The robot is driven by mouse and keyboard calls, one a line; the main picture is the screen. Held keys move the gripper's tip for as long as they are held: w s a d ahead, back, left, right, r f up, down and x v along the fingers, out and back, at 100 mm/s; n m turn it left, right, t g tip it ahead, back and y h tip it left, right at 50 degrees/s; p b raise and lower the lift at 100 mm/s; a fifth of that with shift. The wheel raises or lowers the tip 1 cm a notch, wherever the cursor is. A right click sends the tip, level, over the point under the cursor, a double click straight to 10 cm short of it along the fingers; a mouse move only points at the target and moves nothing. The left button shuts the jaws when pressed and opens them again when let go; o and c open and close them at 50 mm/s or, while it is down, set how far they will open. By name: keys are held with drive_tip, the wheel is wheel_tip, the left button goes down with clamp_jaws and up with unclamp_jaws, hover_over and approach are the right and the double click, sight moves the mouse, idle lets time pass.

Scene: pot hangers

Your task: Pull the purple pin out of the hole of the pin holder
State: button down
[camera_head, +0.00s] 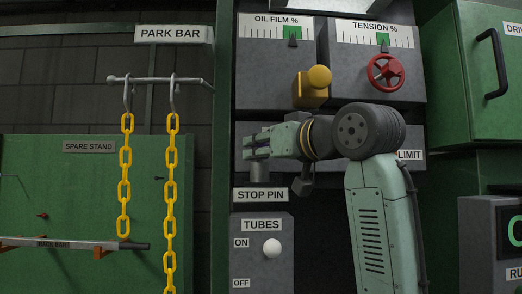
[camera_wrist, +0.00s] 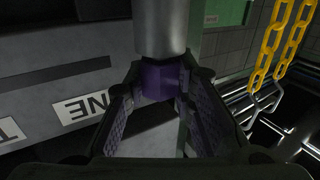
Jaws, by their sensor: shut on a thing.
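My gripper (camera_head: 256,147) is at the left end of my arm, in front of the dark grey cabinet and above the STOP PIN label (camera_head: 261,194). A little purple of the pin (camera_head: 262,152) shows between its fingers. In the wrist view, the purple pin (camera_wrist: 158,82) stands between the two ridged fingers, and my gripper (camera_wrist: 160,92) is shut on it. A light grey cylinder (camera_wrist: 160,25) adjoins the purple part. I cannot tell whether the pin sits in the hole; the holder is largely hidden by my gripper.
A yellow knob (camera_head: 318,77) and a red handwheel (camera_head: 387,72) stick out above my arm. Yellow chains (camera_head: 171,180) hang from a bar at the left. The TUBES switch box (camera_head: 262,255) is below. Green cabinets (camera_head: 480,110) stand at the right.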

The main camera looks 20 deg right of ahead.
drive_tip(key=shift+r, duration=0.6)
idle(0.5)
drive_tip(key=shift+r, duration=2.65)
